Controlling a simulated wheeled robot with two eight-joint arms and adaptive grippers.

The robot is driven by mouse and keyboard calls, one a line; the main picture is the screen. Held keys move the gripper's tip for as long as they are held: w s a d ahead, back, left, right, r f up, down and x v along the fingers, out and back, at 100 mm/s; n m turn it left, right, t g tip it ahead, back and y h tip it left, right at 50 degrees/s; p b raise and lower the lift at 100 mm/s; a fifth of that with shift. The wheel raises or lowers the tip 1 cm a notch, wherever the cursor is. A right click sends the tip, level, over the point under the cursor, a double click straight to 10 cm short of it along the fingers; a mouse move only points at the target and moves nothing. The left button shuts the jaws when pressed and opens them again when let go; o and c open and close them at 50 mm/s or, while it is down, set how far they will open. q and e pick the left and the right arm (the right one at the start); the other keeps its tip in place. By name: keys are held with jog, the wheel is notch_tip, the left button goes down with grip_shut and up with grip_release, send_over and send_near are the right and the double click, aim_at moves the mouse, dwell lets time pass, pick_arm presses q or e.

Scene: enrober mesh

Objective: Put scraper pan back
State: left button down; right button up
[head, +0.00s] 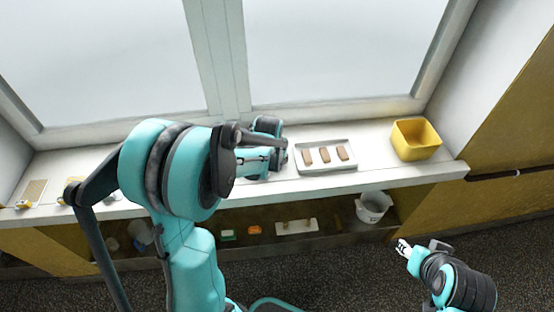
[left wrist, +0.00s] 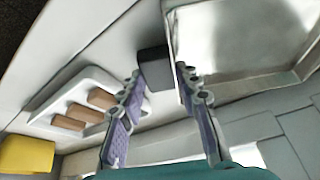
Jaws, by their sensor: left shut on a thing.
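The scraper pan (left wrist: 240,42) is a shallow, shiny metal pan with a dark block-like handle (left wrist: 155,68), seen in the left wrist view. My left gripper (left wrist: 161,80) is shut on this handle, one finger on each side. In the head view my left gripper (head: 272,160) is over the white sill, left of the tray, and my arm hides the pan there. My right gripper (head: 403,248) is low at the right, away from the sill. It is too small to tell if its fingers are open.
A white tray (head: 325,170) with brown bars stands on the sill (head: 375,172). A yellow bin (head: 415,142) is at its right end. A white bucket (head: 373,206) and small items stand on the shelf below. A window frame (head: 220,55) rises behind.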

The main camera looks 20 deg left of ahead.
pick_arm(q)
jog(key=shift+f, duration=0.2)
jog(key=c, duration=1.1)
grip_release()
jog(key=shift+o, duration=0.2)
jog(key=shift+r, duration=0.1)
